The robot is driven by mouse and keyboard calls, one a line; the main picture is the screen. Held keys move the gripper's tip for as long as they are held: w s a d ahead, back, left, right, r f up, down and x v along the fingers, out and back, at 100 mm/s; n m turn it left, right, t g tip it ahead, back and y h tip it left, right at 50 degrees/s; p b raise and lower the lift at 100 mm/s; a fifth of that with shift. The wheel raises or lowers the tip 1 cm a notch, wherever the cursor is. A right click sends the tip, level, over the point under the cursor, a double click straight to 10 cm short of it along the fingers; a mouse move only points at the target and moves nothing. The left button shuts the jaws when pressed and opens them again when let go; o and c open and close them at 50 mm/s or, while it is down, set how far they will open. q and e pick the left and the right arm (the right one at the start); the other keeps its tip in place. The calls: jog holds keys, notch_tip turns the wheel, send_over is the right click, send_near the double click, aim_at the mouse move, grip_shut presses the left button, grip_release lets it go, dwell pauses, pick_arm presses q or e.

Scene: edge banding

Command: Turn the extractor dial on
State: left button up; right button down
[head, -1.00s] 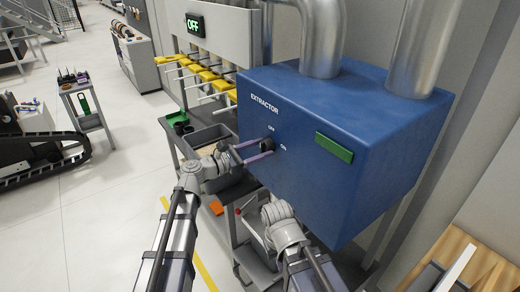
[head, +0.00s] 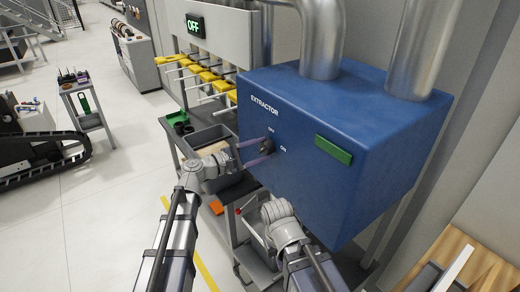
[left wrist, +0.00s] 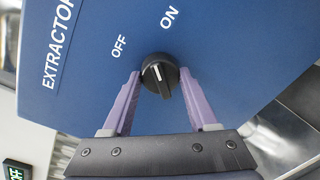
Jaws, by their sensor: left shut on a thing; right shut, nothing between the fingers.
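The extractor (head: 340,175) is a large blue box in the head view. Its black dial (left wrist: 162,77) sits between the OFF and ON labels in the left wrist view. The dial's white mark points up, between the two labels. My left gripper (left wrist: 163,86) is shut on the dial, one purple finger on each side. In the head view my left gripper (head: 262,152) reaches the box front from the left and partly covers the dial. My right arm's wrist (head: 278,212) is low in front of the box; its fingers are hidden.
A lit sign (head: 195,25) reads OFF above a rack of yellow-handled levers. A green panel (head: 333,149) is on the box front. A cart with a grey bin (head: 207,134) stands below left. A wooden surface (head: 485,262) is at lower right.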

pick_arm(q)
jog(key=m, duration=0.5)
jog(key=shift+s+y, duration=0.1)
jog(key=shift+y, duration=0.2)
jog(key=shift+m+t, duration=0.3)
jog(key=shift+m, duration=1.9)
jog(key=o, duration=1.4)
jog(key=shift+p, duration=0.3)
jog(key=shift+c, duration=0.2)
jog(key=v, duration=0.7)
jog(key=shift+s+a, duration=0.25)
jog(key=shift+r, duration=0.1)
